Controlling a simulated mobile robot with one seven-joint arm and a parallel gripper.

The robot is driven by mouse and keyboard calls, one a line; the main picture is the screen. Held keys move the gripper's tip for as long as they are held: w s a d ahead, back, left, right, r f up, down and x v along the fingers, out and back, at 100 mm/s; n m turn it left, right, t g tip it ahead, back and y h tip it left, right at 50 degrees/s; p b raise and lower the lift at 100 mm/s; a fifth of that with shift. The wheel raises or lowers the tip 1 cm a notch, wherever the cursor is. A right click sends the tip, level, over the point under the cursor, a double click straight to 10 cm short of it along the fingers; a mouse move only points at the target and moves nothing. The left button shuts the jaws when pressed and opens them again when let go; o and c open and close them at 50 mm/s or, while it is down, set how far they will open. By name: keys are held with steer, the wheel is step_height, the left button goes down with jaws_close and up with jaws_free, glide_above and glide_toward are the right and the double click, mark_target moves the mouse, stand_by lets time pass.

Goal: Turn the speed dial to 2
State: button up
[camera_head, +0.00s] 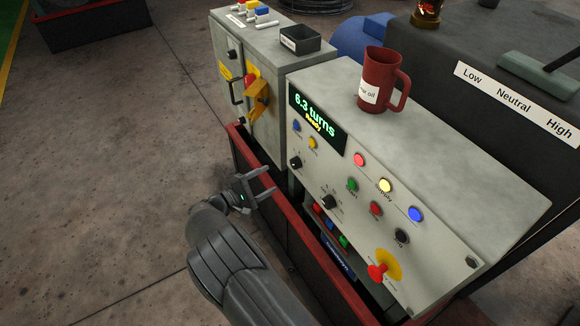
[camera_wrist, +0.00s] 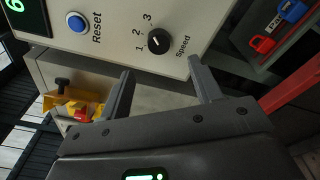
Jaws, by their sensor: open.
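The speed dial (camera_wrist: 159,41) is a black round knob on the grey panel, labelled "Speed", with 1, 2 and 3 printed around it. A light pointer mark shows on the knob, but I cannot tell surely which number it points to. In the head view the dial (camera_head: 295,162) sits at the panel's left end. My gripper (camera_head: 271,179) is open and empty, left of and a little below the dial, apart from the panel. In the wrist view the open fingers (camera_wrist: 160,70) point toward the panel, with the dial just beyond and between their tips.
A blue Reset button (camera_wrist: 77,21) is near the dial. The display (camera_head: 318,117) reads "6.3 turns Ready". A red rail (camera_head: 300,250) runs below the panel. A red mug (camera_head: 382,80) stands on the console. A grey cabinet with a yellow handle (camera_head: 257,95) stands to the left.

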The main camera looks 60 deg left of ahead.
mark_target(293, 165)
steer(key=w, duration=0.3)
steer(key=w+a, duration=0.1)
steer(key=w, duration=0.6)
steer(key=shift+w+a+f, duration=0.1)
steer(key=shift+a+f, duration=0.1)
steer(key=c, duration=1)
